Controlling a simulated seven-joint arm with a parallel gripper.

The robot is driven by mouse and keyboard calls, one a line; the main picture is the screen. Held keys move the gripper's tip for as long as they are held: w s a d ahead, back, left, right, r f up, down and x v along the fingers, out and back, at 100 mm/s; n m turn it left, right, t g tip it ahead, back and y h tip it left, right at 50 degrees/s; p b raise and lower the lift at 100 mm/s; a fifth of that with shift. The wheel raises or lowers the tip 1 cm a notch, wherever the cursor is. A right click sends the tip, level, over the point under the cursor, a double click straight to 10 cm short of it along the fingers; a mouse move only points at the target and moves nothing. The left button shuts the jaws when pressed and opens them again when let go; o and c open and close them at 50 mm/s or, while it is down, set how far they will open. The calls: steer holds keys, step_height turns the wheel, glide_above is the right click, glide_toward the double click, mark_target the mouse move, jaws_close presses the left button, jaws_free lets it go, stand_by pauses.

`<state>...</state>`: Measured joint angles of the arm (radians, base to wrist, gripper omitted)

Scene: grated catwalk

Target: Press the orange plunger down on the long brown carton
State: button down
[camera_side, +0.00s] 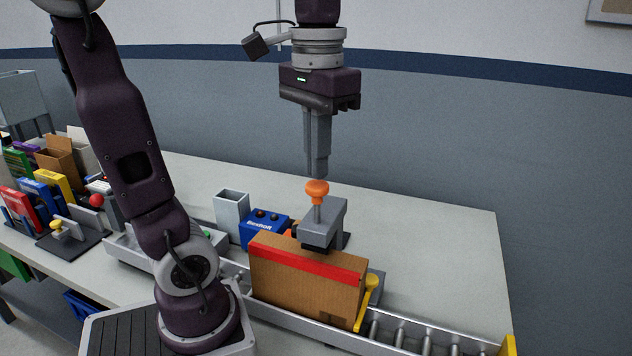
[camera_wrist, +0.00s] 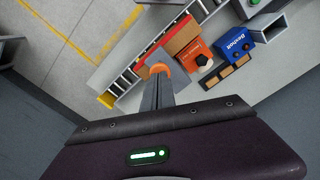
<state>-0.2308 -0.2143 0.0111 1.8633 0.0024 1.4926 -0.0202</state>
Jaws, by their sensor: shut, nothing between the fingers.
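The orange plunger (camera_side: 317,190) stands upright on a grey press head (camera_side: 323,222) over the top of the long brown carton (camera_side: 305,279). The carton has a red band along its upper edge and stands on a roller conveyor. My gripper (camera_side: 318,174) is shut and points straight down, its fingertips just above or at the plunger's knob; I cannot tell whether they touch. In the wrist view the plunger knob (camera_wrist: 160,69) shows at the tips of my shut fingers, and part of the carton (camera_wrist: 182,36) shows beyond it.
A blue box (camera_side: 262,229) and a grey open bin (camera_side: 231,212) stand behind the carton. A yellow lever (camera_side: 368,298) is at the carton's right end. The roller conveyor (camera_side: 400,333) runs on to the right, empty. Several coloured boxes stand at far left. The table's right part is clear.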

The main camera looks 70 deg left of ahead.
steer(key=shift+f, duration=1.5)
step_height(320, 180, up, 10)
steer(key=shift+f, duration=0.25)
steer(key=s+d+f+m+t, duration=0.1)
steer(key=s+d+f+t, duration=0.1)
steer(key=f, duration=0.4)
steer(key=s+d+f+m+t, duration=0.2)
steer(key=s+d+f+t, duration=0.1)
steer(key=f, duration=0.4)
steer(key=shift+s+t, duration=0.3)
steer(key=shift+s, duration=0.1)
